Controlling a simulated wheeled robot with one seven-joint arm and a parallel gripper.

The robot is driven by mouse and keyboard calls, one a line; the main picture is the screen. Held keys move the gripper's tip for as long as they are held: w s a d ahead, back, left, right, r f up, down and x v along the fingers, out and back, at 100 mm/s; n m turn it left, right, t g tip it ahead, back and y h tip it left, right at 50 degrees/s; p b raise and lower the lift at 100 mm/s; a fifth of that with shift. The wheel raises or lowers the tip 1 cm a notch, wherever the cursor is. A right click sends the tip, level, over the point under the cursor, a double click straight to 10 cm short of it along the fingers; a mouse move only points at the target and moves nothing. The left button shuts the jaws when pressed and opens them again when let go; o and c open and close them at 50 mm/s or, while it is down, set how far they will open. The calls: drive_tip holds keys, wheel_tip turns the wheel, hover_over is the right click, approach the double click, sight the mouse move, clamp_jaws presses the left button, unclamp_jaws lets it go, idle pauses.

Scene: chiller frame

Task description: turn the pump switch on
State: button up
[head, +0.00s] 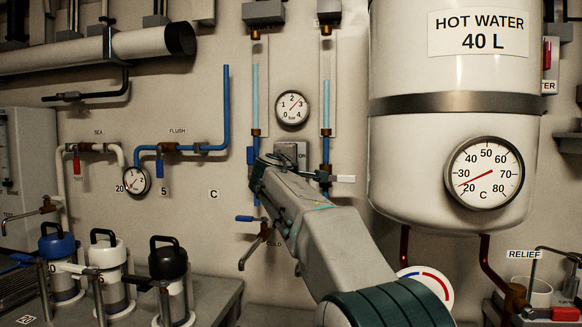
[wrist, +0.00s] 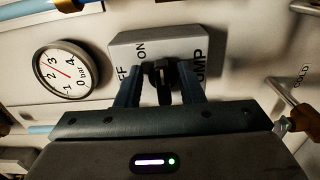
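The pump switch (wrist: 155,45) is a grey box on the wall with a black knob (wrist: 162,76). Its ON and PUMP lettering shows in the wrist view; OFF is partly hidden by a finger. My gripper (wrist: 160,82) is at the switch, its two dark fingers apart with the knob between them. Narrow gaps seem to show beside the knob; contact is hard to judge. Which mark the knob points at cannot be told. In the head view my gripper (head: 268,165) covers the lower left of the switch box (head: 290,150).
A round bar gauge (head: 292,107) hangs just above the switch. Blue pipes with clear tubes run down on either side. A white hot water tank (head: 455,130) stands close at the right. A cold tap (head: 258,235) sits below left.

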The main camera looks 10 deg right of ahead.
drive_tip(key=shift+f, duration=0.1)
drive_tip(key=b+v, duration=0.2)
drive_tip(key=v, duration=1.1)
drive_tip(key=shift+s+a, duration=0.2)
drive_tip(key=shift+s, duration=0.15)
